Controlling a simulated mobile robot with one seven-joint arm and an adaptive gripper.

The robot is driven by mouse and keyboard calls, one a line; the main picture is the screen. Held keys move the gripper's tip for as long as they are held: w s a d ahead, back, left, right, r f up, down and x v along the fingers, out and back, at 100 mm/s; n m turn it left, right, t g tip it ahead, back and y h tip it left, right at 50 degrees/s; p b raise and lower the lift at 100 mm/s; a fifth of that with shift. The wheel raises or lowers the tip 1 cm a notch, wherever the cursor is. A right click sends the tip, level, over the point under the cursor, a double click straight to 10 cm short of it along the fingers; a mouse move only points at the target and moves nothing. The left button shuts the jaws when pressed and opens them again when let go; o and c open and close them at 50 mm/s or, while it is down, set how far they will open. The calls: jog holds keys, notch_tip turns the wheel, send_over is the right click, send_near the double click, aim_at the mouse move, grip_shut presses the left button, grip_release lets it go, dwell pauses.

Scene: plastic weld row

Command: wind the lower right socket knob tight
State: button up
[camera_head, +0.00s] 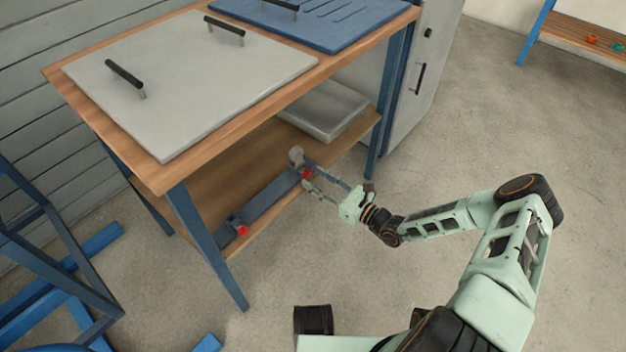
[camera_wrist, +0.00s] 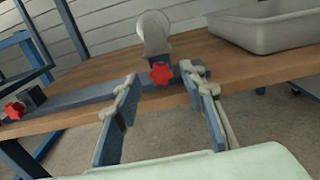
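The right red star-shaped knob (camera_head: 307,173) is on the right end of a long blue-grey bar (camera_head: 270,203) on the bench's lower shelf. It also shows in the wrist view (camera_wrist: 161,73), below a pale grey round part (camera_wrist: 154,30). My gripper (camera_head: 313,179) is open, its two fingers reaching in from the right at shelf height. In the wrist view the knob appears in the gap between the fingertips (camera_wrist: 160,77). I cannot tell whether the tips are level with it or just short; no contact is visible. A second red knob (camera_head: 242,231) is at the bar's left end.
A grey bin (camera_head: 322,112) stands on the lower shelf right of the knob. The wooden bench top (camera_head: 176,176) overhangs the shelf. Blue legs (camera_head: 207,250) stand at the bench corners. The floor (camera_head: 320,250) in front of the shelf is clear around my forearm.

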jog(key=shift+x, duration=0.85)
jog(key=shift+c, duration=0.4)
grip_shut()
jog(key=shift+r, duration=0.1)
jog(key=n+p, duration=0.3)
jog(key=shift+n, duration=0.4)
jog(key=shift+n+p, duration=1.2)
jog(key=shift+n, duration=1)
